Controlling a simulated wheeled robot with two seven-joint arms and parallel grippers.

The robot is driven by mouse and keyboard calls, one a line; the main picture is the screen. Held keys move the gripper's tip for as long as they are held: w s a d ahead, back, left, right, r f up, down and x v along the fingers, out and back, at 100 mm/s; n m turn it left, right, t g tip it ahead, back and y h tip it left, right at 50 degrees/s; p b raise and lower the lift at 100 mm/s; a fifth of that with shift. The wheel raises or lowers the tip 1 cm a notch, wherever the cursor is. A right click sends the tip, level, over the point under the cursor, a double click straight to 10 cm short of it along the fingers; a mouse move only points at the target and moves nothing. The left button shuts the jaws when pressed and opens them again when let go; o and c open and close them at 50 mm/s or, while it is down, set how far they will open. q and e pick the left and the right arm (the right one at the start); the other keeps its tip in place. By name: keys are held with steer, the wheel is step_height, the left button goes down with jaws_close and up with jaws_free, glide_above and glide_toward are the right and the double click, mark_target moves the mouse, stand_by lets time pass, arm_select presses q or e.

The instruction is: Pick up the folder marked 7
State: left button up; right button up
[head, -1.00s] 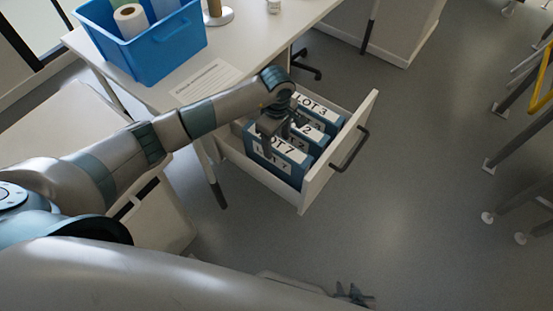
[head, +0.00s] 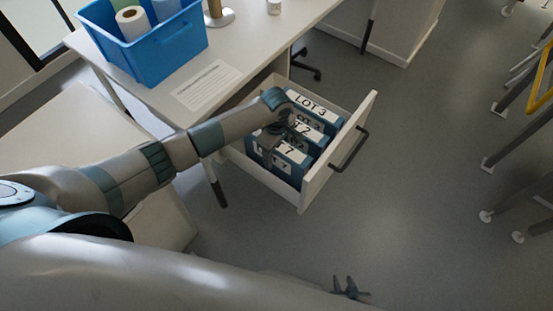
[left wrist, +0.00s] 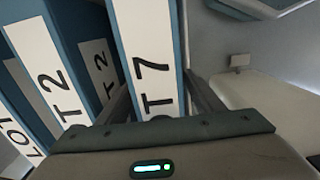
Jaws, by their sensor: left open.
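The folder marked 7 (head: 289,165) is blue with a white label and stands upright in the open drawer, nearest to me in the row. My left gripper (head: 272,143) is over its top and hides part of the label. In the left wrist view, the folder's labelled spine (left wrist: 148,60) rises between the two fingers of the left gripper (left wrist: 160,98). The fingers are apart, one on each side of the folder. I cannot tell whether they touch it. My right gripper (head: 350,288) shows small and dark at the bottom, away from the drawer.
Folders marked 2 (head: 312,135) and 3 (head: 318,108) stand behind folder 7. The drawer front (head: 338,150) is pulled out, with a dark handle. The desk (head: 235,55) above holds a blue bin (head: 165,52) and a paper sheet (head: 208,85). The floor right of the drawer is clear.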

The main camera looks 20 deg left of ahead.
arm_select(q)
steer(key=shift+f, duration=0.35)
steer(key=shift+c, duration=0.6)
steer(key=c, duration=1.4)
steer(key=shift+r, duration=0.2)
